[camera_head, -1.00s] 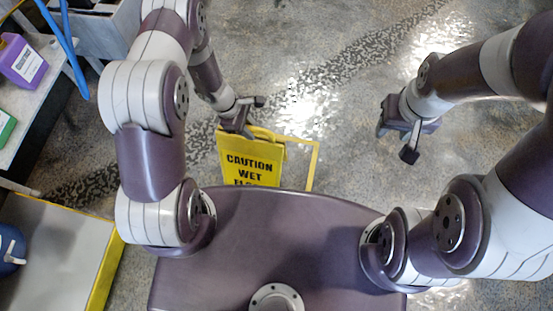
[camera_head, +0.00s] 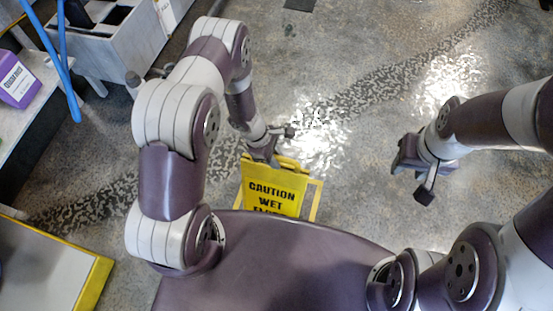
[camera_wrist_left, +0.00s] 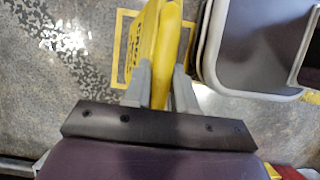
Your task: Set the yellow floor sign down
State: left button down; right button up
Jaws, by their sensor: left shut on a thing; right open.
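The yellow floor sign (camera_head: 272,190) reads "CAUTION WET" in black. It is upright in front of my base, whose edge hides its lower part. My left gripper (camera_head: 272,155) is shut on its top edge. In the left wrist view the sign (camera_wrist_left: 166,50) runs up between the two grey fingers of my left gripper (camera_wrist_left: 160,85). I cannot tell whether the sign touches the floor. My right gripper (camera_head: 415,175) is open and empty above the floor at the right.
A yellow-edged platform (camera_head: 85,285) lies at the lower left. A shelf with a purple container (camera_head: 17,82) stands at the far left. A grey bin unit (camera_head: 115,35) is at the upper left. The speckled floor (camera_head: 370,120) between and beyond my grippers is clear.

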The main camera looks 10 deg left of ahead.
pick_arm(q)
notch_tip(320, 180, down, 3)
jog(key=shift+r+b, duration=0.1)
jog(key=shift+b, duration=0.55)
pick_arm(e)
jog(key=shift+a+f, duration=0.2)
jog(key=shift+f, duration=0.45)
jog(key=shift+a+f, duration=0.15)
jog(key=shift+f, duration=0.45)
pick_arm(q)
jog(key=c, duration=0.9)
grip_release()
pick_arm(e)
jog(key=shift+w, duration=0.1)
jog(key=shift+r, duration=0.1)
